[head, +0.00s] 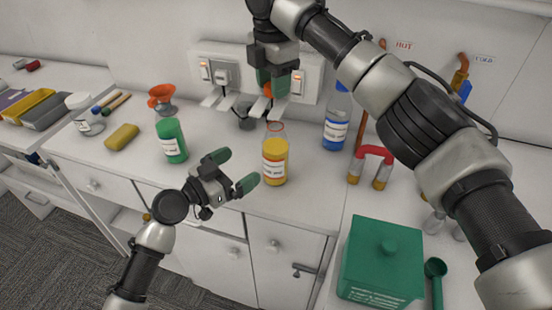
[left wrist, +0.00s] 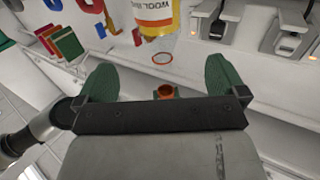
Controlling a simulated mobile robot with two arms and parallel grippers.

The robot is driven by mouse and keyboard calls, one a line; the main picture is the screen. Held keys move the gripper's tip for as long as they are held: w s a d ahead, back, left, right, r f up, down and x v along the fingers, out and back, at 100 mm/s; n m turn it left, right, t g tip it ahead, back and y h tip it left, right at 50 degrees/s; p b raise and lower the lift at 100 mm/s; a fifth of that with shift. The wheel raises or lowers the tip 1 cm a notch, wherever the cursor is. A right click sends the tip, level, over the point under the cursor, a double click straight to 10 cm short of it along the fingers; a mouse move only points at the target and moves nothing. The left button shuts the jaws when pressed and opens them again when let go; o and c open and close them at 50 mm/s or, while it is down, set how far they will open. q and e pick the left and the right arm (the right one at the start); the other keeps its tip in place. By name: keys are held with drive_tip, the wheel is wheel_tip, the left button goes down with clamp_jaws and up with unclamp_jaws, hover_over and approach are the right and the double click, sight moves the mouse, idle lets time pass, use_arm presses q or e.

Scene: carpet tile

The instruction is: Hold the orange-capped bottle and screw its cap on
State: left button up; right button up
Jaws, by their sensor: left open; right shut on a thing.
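The bottle (head: 274,163) with yellow-orange contents and a white label stands upright on the white counter; its open neck has a reddish ring. It also shows, upside down, in the left wrist view (left wrist: 157,17). My right gripper (head: 268,88) is shut on the orange cap (head: 267,89), above the bottle's mouth and apart from it. The cap also shows in the left wrist view (left wrist: 166,91). My left gripper (head: 237,171) is open and empty, just left of the bottle at about body height, its fingers pointing toward it. Most of the cap is hidden by the right fingers.
A green bottle (head: 172,141) stands to the left and a blue bottle (head: 337,122) to the right. A red-handled item (head: 371,164), a green box (head: 383,262) and a green scoop (head: 436,284) are at right. An orange funnel (head: 162,98) and a yellow sponge (head: 122,137) are at left.

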sight(277, 144)
use_arm(q)
drive_tip(key=x, duration=1.1)
drive_tip(key=shift+w+d, duration=0.25)
drive_tip(key=shift+d, duration=0.05)
use_arm(e)
drive_tip(key=shift+w+d+f, duration=0.1)
drive_tip(key=shift+w+d, duration=0.1)
use_arm(q)
drive_tip(key=shift+w+d, duration=0.1)
drive_tip(key=shift+d, duration=0.05)
use_arm(e)
drive_tip(key=shift+a, duration=0.1)
use_arm(q)
drive_tip(key=shift+c, duration=0.3)
drive_tip(key=c, duration=1.3)
use_arm(e)
drive_tip(key=shift+f, duration=2.35)
drive_tip(key=shift+f, duration=0.1)
drive_tip(key=shift+f, duration=0.8)
drive_tip(key=shift+f, duration=0.6)
